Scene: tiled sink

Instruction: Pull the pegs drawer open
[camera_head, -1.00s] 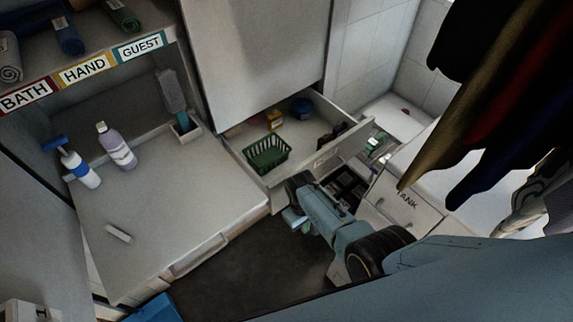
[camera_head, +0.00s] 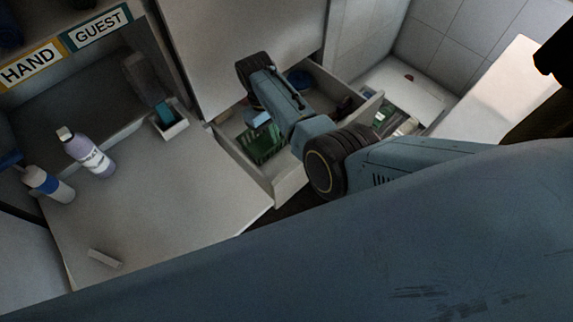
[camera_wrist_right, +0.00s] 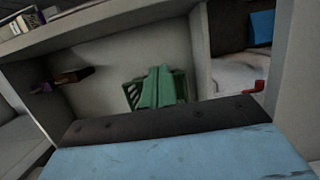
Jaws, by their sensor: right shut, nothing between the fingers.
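An open drawer (camera_head: 288,183) stands out below a large pale cabinet panel. A green slatted basket (camera_head: 254,147) lies in it, with a blue round item (camera_head: 299,79) and small dark items (camera_head: 347,106) farther back. No label on this drawer is readable now. My right gripper (camera_head: 262,120) is over the drawer, above the basket. In the right wrist view its greenish fingers (camera_wrist_right: 158,88) are together and empty, with the basket (camera_wrist_right: 131,95) behind them. My right arm hides part of the drawer and its front. My left gripper is not in view.
A pale counter (camera_head: 165,220) on the left holds a purple-labelled bottle (camera_head: 88,153), a blue-and-white bottle (camera_head: 49,184) and a small white holder (camera_head: 169,120). HAND and GUEST labels mark the shelf above.

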